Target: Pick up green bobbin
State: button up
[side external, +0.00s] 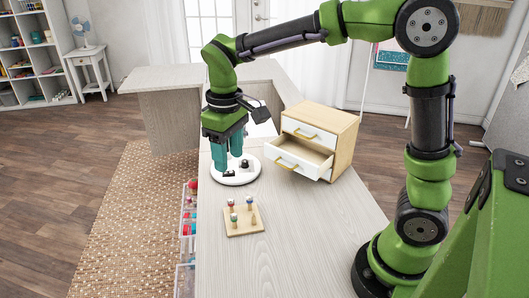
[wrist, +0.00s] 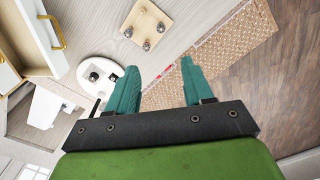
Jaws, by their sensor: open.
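A wooden peg board (side external: 244,222) sits on the pale tabletop, with several small bobbins or pegs on it. One bobbin (side external: 234,217) at its front left looks greenish, but it is too small to be sure of the colour. The board also shows at the top of the wrist view (wrist: 150,24), where no bobbin's green can be made out. My gripper (side external: 228,166) has teal fingers and points down over a round white tray (side external: 224,180), behind the board. In the wrist view my gripper (wrist: 160,67) has its fingers apart with nothing between them.
Small dark and white items stand on the tray. A wooden drawer box (side external: 345,145) with its lower drawer pulled out stands to the right of the tray. A rack with coloured items (side external: 188,228) hangs along the table's left edge. The tabletop in front of the board is clear.

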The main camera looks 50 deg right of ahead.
send_over(233, 215)
jog(key=f, duration=1.1)
jog(key=shift+s+f, duration=0.15)
jog(key=shift+s, duration=0.15)
jog(key=f, duration=0.5)
jog(key=shift+w+a+f, duration=0.1)
jog(key=shift+w+f, duration=0.1)
jog(key=shift+f, duration=0.1)
grip_shut()
